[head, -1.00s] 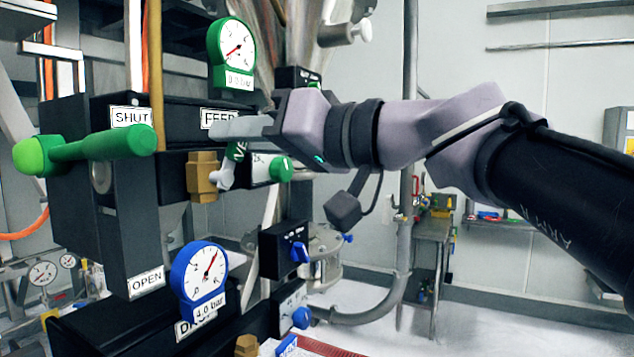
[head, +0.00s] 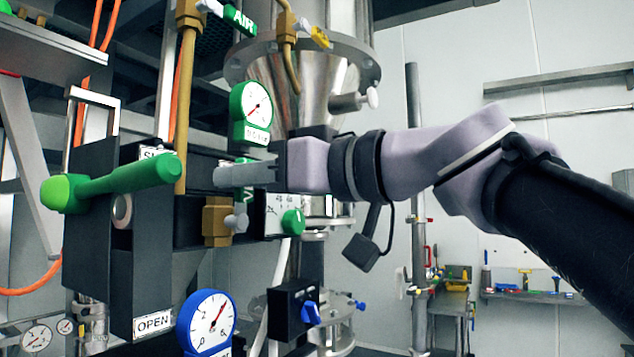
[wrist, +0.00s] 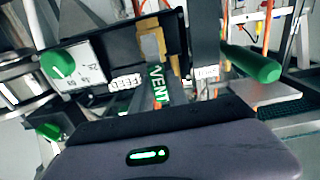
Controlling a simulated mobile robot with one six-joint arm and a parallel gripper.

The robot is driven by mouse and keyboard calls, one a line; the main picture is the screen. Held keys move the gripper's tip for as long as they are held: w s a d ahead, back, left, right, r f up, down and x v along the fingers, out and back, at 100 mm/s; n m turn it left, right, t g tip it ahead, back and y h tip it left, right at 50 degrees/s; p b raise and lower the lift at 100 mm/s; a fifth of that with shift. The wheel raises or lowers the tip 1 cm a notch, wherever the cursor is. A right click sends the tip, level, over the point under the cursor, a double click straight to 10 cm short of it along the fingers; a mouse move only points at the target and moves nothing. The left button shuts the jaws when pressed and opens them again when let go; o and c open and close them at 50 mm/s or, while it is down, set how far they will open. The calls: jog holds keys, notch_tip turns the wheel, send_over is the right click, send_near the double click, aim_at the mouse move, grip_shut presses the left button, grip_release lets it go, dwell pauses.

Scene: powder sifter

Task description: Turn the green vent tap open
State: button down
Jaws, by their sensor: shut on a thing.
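The green vent tap (head: 246,194) is a small green lever lettered VENT on a grey-white stem, beside a brass fitting. In the head view it stands roughly upright above its stem, its upper part covered by my gripper. My gripper (head: 243,176) reaches in from the right and is shut on this lever. In the wrist view the VENT lever (wrist: 157,84) shows just beyond the gripper's body, lettering facing the camera. The contact between fingers and lever is mostly hidden there.
A thick green handle (head: 125,182) sticks out left of my gripper, by SHUT and OPEN labels. A green-rimmed gauge (head: 251,111) is just above, a green knob (head: 292,222) at lower right. A blue gauge (head: 207,322) is below. Free room lies right, around my arm.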

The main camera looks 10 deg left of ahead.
jog(key=c, duration=1.3)
grip_release()
